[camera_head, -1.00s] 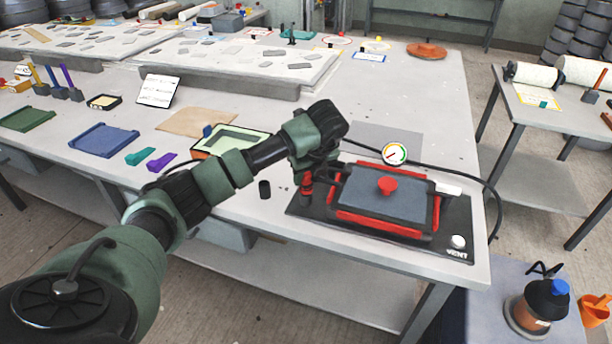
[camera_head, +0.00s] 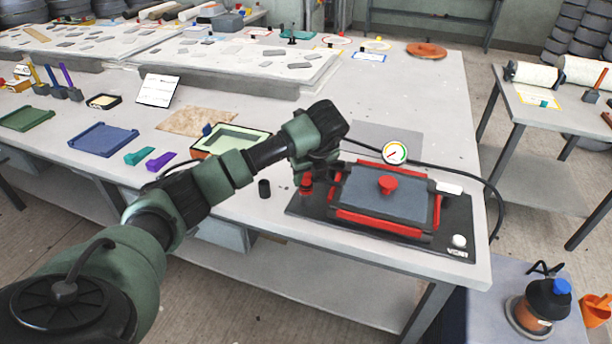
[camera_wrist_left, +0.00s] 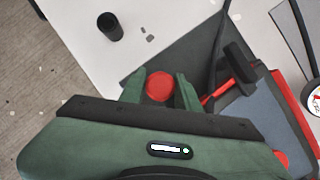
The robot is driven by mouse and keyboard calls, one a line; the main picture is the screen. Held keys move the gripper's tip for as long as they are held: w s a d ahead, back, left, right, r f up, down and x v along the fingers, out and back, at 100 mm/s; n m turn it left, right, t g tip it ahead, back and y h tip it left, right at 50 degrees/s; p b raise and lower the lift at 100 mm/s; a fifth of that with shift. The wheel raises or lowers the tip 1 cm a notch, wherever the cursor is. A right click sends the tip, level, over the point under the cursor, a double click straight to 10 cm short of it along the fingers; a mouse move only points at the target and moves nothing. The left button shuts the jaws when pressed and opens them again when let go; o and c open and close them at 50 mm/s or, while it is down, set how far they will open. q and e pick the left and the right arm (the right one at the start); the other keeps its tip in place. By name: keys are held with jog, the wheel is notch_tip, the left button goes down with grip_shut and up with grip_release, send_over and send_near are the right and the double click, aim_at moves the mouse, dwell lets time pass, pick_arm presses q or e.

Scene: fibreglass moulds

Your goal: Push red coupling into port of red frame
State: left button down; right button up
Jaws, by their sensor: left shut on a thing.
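The red coupling (camera_wrist_left: 160,86) sits between the two green fingers of my left gripper (camera_wrist_left: 160,92) in the left wrist view. In the head view the coupling (camera_head: 305,188) shows below the gripper (camera_head: 306,180), at the left end of the red frame. The left gripper is shut on it. The red frame (camera_head: 378,228) lies on a black base board around a grey-blue panel with a red knob (camera_head: 387,185). In the wrist view the frame's red edge (camera_wrist_left: 293,108) is right of the coupling. I cannot tell whether the coupling touches the port.
A round gauge (camera_head: 396,153) and black hose stand behind the frame. A white vent knob (camera_head: 459,241) is at the board's front right. A small black cylinder (camera_head: 264,189) stands left of the coupling, also in the wrist view (camera_wrist_left: 110,26). The table's front edge is close.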

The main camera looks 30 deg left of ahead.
pick_arm(q)
jog(key=shift+f, duration=0.35)
jog(key=c, duration=0.9)
grip_release()
jog(key=shift+c, duration=0.2)
jog(key=shift+r, duration=0.1)
jog(key=b+v, duration=0.1)
jog(key=v, duration=0.6)
jog(key=shift+r+b, duration=0.3)
jog(key=shift+b, duration=0.05)
jog(key=shift+s+d+f, duration=0.1)
jog(key=shift+d, duration=0.05)
